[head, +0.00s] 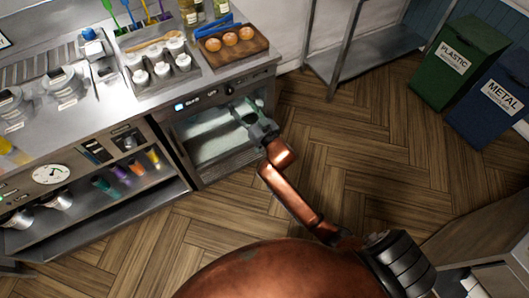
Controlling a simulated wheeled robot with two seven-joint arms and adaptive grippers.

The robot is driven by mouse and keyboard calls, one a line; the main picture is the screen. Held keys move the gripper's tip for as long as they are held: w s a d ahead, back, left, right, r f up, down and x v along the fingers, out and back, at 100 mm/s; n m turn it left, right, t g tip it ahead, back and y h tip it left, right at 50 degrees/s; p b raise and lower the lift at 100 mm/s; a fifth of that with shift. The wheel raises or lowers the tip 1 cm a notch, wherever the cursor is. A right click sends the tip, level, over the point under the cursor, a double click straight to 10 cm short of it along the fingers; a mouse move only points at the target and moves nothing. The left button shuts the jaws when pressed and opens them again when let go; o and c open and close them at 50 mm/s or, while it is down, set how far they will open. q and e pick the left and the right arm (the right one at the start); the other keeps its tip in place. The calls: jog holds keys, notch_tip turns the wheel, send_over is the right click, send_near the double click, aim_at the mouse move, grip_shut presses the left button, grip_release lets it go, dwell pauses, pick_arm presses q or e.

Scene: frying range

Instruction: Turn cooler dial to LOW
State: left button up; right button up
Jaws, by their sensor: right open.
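The cooler (208,147) is a built-in unit under the counter with a glass front. Its control strip carries a small lit display (180,107) at the left and a round black dial (229,89) toward the right. The dial's pointer and markings are too small to read. My right gripper (241,109) is open and empty in front of the upper part of the glass, just below the dial and apart from it in the picture. It hides part of the glass front. My left gripper is not in view.
A wooden board (233,52) with several round orange-brown items lies on the counter above the cooler. A tray of small containers (160,72) stands left of it. A green plastic bin (459,65) and a blue metal bin (490,103) stand at right. The floor between is clear.

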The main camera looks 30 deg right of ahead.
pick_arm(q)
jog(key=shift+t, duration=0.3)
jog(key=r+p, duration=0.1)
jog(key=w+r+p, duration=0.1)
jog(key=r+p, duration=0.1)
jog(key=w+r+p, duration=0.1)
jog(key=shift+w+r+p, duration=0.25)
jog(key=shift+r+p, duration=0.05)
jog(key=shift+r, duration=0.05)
pick_arm(e)
jog(key=s+d+f+g, duration=0.1)
jog(key=s+f, duration=0.2)
jog(key=f, duration=0.5)
jog(key=s+d+f+g+h, duration=0.1)
jog(key=s+d+f+g, duration=0.1)
jog(key=f, duration=0.6)
jog(key=s+d+f+g, duration=0.1)
jog(key=s+f+g, duration=0.1)
jog(key=f, duration=0.7)
jog(key=shift+s+d, duration=0.3)
jog(key=shift+s, duration=0.6)
